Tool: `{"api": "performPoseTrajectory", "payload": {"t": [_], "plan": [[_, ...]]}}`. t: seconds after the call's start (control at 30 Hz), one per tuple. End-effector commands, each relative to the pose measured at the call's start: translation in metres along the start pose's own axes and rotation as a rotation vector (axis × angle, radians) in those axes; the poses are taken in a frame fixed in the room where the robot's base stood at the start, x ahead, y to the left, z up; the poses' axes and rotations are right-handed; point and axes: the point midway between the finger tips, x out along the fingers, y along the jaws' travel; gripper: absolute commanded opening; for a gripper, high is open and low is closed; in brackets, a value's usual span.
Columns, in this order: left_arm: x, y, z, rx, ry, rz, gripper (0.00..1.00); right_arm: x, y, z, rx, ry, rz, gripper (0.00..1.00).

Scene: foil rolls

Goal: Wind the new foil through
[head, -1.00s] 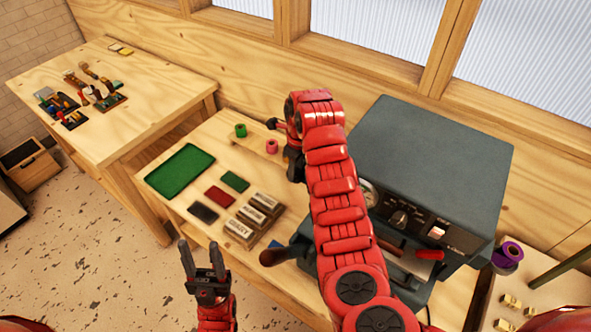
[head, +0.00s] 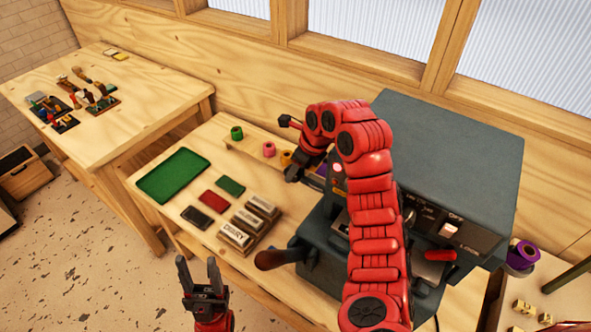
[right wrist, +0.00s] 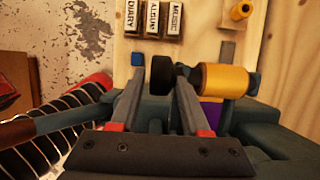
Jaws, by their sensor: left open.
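The grey foil machine (head: 455,140) stands on the table, partly hidden by my right arm. In the right wrist view, a gold foil roll (right wrist: 225,80) sits on the machine, with a black knob (right wrist: 161,73) at its left. A purple strip (right wrist: 211,114) shows below the roll. My right gripper (right wrist: 160,80) has its fingers apart on either side of the knob; I cannot tell whether they touch it. My left gripper (head: 200,275) is open and empty in front of the table.
Small green (head: 236,133), pink (head: 268,150) and orange (head: 286,158) rolls stand at the back. A green tray (head: 173,175), several cloth pieces and labelled blocks (head: 236,236) lie left of the machine. A lever (head: 278,258) juts out front. A purple roll (head: 522,257) is at right.

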Motion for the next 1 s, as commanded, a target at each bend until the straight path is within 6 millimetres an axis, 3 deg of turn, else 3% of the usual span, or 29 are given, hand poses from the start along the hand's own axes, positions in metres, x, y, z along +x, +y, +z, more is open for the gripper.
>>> {"api": "performPoseTrajectory", "payload": {"t": [0.37,0.47,0.77,1.0], "plan": [[0.002,0.000,0.000,0.000,0.000,0.000,0.50,-0.002,0.000,0.002,-0.001,0.001,-0.001,0.60],[0.010,-0.001,-0.002,0.000,0.000,0.000,0.50,-0.005,0.000,0.005,0.000,0.016,0.000,0.60],[0.061,-0.003,-0.010,0.000,0.000,0.000,0.50,-0.009,0.000,0.012,0.007,0.184,0.006,0.60],[0.064,-0.003,-0.011,0.000,0.000,0.000,0.50,0.005,0.001,0.007,0.007,0.295,0.012,0.60]]}}
